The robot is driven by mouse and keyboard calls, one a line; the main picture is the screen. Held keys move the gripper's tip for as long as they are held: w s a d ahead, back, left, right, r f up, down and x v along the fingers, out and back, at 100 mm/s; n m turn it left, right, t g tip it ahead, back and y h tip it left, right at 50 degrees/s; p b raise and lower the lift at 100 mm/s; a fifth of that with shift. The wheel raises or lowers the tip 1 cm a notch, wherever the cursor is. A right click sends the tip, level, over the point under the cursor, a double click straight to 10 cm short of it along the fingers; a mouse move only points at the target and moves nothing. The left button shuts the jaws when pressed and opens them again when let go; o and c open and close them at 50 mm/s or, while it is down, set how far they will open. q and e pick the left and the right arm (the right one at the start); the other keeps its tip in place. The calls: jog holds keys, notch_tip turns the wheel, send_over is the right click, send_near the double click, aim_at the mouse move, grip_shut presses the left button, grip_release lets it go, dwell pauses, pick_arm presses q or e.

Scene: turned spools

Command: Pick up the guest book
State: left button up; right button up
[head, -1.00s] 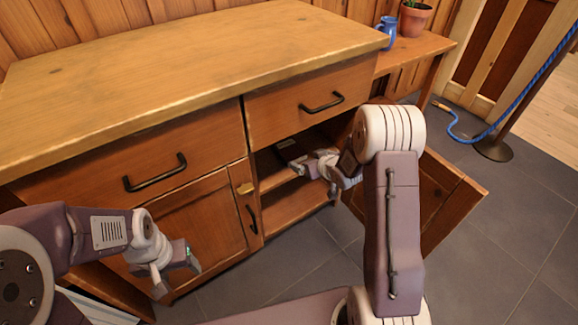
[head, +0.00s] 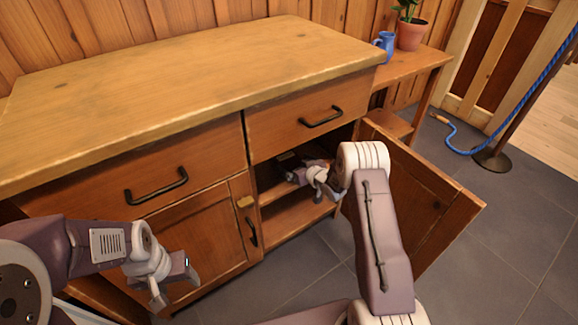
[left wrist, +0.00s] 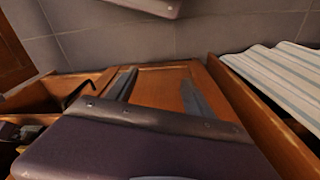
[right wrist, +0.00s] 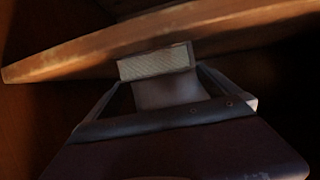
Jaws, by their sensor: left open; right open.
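A small block with a pale, finely lined face (right wrist: 157,63), like page edges, shows in the right wrist view by the wooden shelf. It looks like the guest book, but its cover cannot be made out. My right gripper (head: 290,172) reaches into the open right compartment of the cabinet. Its open fingers (right wrist: 168,92) lie on either side of the block in the right wrist view; I cannot tell whether they touch it. My left gripper (head: 174,284) is open and empty in front of the closed left door (head: 200,235), which its wrist view also shows (left wrist: 160,85).
The right cabinet door (head: 425,200) stands open beside my right arm. The shelf (head: 285,203) and compartment walls are close around my right gripper. A side table holds a blue mug (head: 386,42) and potted plant (head: 411,34). A rope post (head: 493,160) stands right. The cabinet top (head: 190,85) is bare.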

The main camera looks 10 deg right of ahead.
aim_at(289, 163)
jog(key=x, duration=0.1)
jog(key=b+x, duration=0.1)
jog(key=shift+w+a+f, duration=0.1)
jog(key=shift+w+f, duration=0.1)
jog(key=shift+f, duration=0.15)
jog(key=shift+w+r, duration=0.1)
jog(key=shift+w, duration=0.05)
jog(key=c, duration=1.6)
pick_arm(q)
notch_tip(289, 163, down, 2)
jog(key=shift+f, duration=0.1)
pick_arm(e)
jog(key=shift+o, duration=0.2)
jog(key=shift+r, duration=0.1)
pick_arm(q)
jog(key=shift+p, duration=0.3)
pick_arm(e)
jog(key=shift+r, duration=0.1)
